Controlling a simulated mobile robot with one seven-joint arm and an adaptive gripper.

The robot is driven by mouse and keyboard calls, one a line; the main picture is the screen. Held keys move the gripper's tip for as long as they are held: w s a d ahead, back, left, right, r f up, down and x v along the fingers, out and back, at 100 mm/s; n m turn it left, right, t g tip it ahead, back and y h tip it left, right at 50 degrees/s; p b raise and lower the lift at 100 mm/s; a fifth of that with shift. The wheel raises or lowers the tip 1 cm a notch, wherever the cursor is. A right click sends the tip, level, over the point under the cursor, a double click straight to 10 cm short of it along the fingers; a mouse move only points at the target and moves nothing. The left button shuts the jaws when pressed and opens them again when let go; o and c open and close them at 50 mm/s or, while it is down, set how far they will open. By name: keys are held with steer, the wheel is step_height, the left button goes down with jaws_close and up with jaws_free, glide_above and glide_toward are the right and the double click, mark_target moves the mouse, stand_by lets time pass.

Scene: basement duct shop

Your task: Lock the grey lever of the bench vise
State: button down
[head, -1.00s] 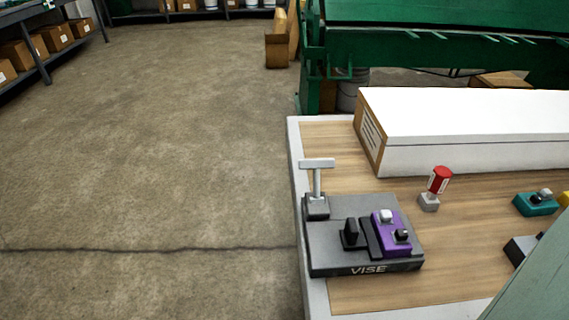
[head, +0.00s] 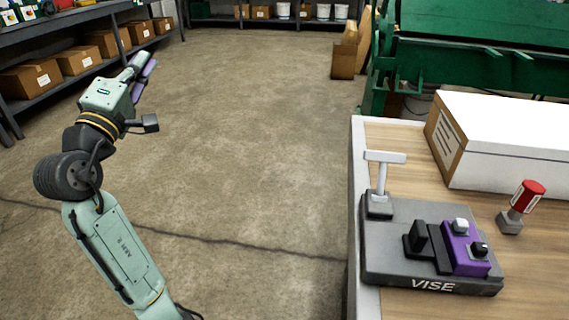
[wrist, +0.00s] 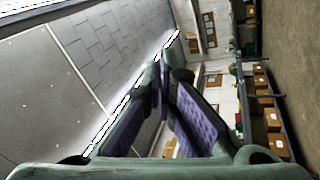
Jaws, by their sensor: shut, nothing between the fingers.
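The bench vise (head: 385,265) is a dark grey block marked VISE, on the near left corner of the workbench in the head view. Its grey lever (head: 384,160) is a T-shaped handle standing upright on a small block at the vise's back left. A purple piece (head: 465,248) with a white and a black knob sits at the vise's right, beside the dark jaws (head: 420,240). My gripper (head: 148,66) is at the upper left over the floor, well away from the vise. In the wrist view its fingers (wrist: 163,90) are together and empty; the vise does not show there.
A red-capped item (head: 524,197) stands right of the vise. A long white box (head: 500,140) lies at the back of the wooden workbench (head: 400,143). Shelves with cardboard boxes (head: 32,78) line the left wall. Open floor (head: 260,140) lies between my arm and the bench.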

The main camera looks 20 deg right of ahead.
mark_target(368, 159)
steer(key=d+f+m+g+h+b, duration=0.15)
steer(key=d+f+g+h, duration=0.4)
steer(key=d, duration=0.65)
steer(key=s+d+f+m+g+y+b, duration=0.1)
steer(key=s+d+f+m+g, duration=0.1)
steer(key=s+d+f+g, duration=0.3)
steer(key=s+d+f+m+g+b, duration=0.1)
steer(key=s+d+f+m+g, duration=0.2)
steer(key=s+d+f+g, duration=0.3)
steer(key=s+d+g, duration=0.5)
steer(key=d+g, duration=0.1)
steer(key=g, duration=0.3)
steer(key=shift+s+y, duration=0.2)
steer(key=shift+y, duration=0.15)
steer(key=shift+d+f, duration=0.1)
steer(key=shift+d, duration=0.15)
steer(key=x, duration=0.9)
steer(key=shift+s+a+r+p, duration=0.15)
steer(key=shift+s+a+r, duration=0.1)
steer(key=shift+s+r, duration=0.2)
steer(key=shift+s+a+r+p, duration=0.2)
steer(key=shift+s+r, duration=0.1)
steer(key=shift+s, duration=0.3)
steer(key=shift+s+a+r, duration=0.2)
steer(key=shift+s+a, duration=0.15)
steer(key=shift+s, duration=0.05)
